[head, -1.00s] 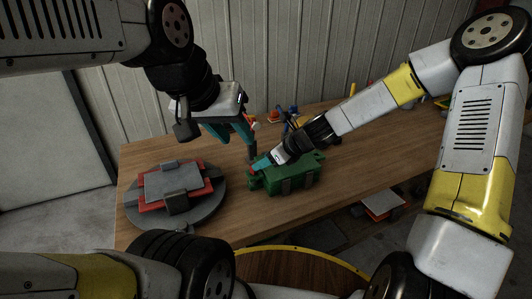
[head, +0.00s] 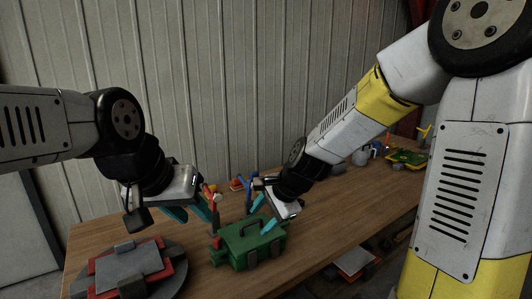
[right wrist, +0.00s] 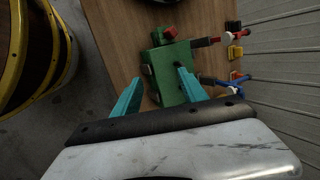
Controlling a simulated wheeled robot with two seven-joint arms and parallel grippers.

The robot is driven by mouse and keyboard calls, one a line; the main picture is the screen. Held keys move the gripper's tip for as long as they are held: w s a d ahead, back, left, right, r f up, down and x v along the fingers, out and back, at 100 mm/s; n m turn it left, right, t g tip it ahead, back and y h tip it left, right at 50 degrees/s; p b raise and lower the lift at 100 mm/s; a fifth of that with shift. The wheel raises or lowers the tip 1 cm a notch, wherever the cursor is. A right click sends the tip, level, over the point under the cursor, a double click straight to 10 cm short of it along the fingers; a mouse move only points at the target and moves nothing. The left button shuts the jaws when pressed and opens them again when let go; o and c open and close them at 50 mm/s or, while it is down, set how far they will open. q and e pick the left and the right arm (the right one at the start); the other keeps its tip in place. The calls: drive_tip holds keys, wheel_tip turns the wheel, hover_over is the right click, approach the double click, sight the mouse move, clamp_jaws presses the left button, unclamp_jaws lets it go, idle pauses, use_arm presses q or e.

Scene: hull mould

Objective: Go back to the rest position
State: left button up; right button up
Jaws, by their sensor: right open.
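My left gripper (head: 189,212) hangs above the bench between the round turntable and the green box. Its teal fingers are spread and nothing shows between them. My right gripper (head: 263,214) is over the back right part of the green box (head: 238,256). In the right wrist view its teal fingers (right wrist: 158,92) are wide apart. The green box (right wrist: 170,66) shows beyond and between them, with no visible grip on it. A red knob (right wrist: 169,32) sits at one end of the box.
The turntable (head: 176,284) bears a red and grey mould (head: 128,266) at the left. Upright red and blue tools (right wrist: 208,42) stand behind the box near both grippers. A ribbed wall (head: 250,80) closes the back. Bare bench (head: 335,215) lies to the right.

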drive_tip(key=s+d+r+n+t+h, duration=0.2)
drive_tip(key=s+d+r+n, duration=0.9)
drive_tip(key=s+d, duration=0.4)
drive_tip(key=shift+s+d+r+n+h, duration=0.35)
drive_tip(key=shift+s+r, duration=0.3)
drive_tip(key=shift+r, duration=0.25)
